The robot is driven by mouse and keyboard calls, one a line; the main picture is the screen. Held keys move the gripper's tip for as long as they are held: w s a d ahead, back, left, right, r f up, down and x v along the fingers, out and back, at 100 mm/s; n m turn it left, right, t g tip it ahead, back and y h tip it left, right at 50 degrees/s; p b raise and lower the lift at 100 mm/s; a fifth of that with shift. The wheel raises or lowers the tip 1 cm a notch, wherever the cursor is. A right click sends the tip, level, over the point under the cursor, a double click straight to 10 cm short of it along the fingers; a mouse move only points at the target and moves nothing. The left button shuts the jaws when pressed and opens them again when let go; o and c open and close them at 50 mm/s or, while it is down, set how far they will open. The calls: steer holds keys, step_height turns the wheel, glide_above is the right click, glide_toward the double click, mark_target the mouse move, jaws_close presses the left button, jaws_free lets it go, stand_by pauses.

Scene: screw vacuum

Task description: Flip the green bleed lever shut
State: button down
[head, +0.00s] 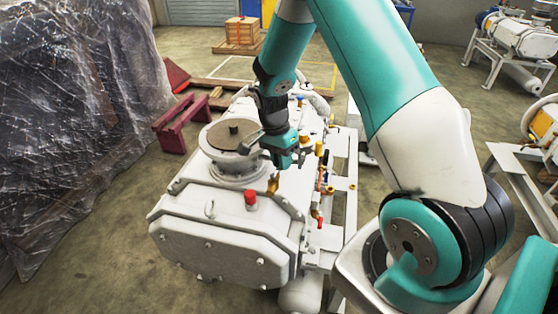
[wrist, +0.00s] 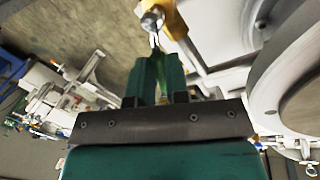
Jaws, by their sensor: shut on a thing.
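The green bleed lever (wrist: 160,72) shows as a brighter green strip between the teal fingers of my gripper (wrist: 160,66) in the wrist view. The gripper is shut on it. Just beyond the fingertips are a silver rounded fitting (wrist: 152,19) and a yellow-brass valve body (wrist: 174,22). In the head view my gripper (head: 283,162) is low over the top of the white pump (head: 225,222), beside its round inlet flange. The lever is hidden there by the gripper, and its exact angle cannot be told.
The round inlet flange (head: 228,135) stands close to the left of the gripper. A red cap (head: 250,198) and a yellow-topped fitting (head: 319,149) are near. A maroon stand (head: 172,127) is on the floor behind, and plastic-wrapped goods (head: 75,120) fill the left.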

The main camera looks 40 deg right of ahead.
steer(key=shift+s+m+y, duration=0.2)
steer(key=shift+s+m, duration=0.15)
steer(key=shift+m, duration=0.7)
steer(key=shift+s+m+y, duration=0.2)
steer(key=shift+s+m, duration=0.2)
steer(key=shift+m, duration=0.7)
steer(key=shift+s+m+y, duration=0.2)
steer(key=shift+s+m, duration=0.15)
steer(key=shift+m, duration=0.7)
steer(key=c, duration=1.1)
jaws_free()
steer(key=shift+s+r, duration=0.1)
steer(key=b+v, duration=0.2)
steer(key=v, duration=1.5)
steer(key=shift+r+b, duration=0.25)
steer(key=shift+b, duration=0.1)
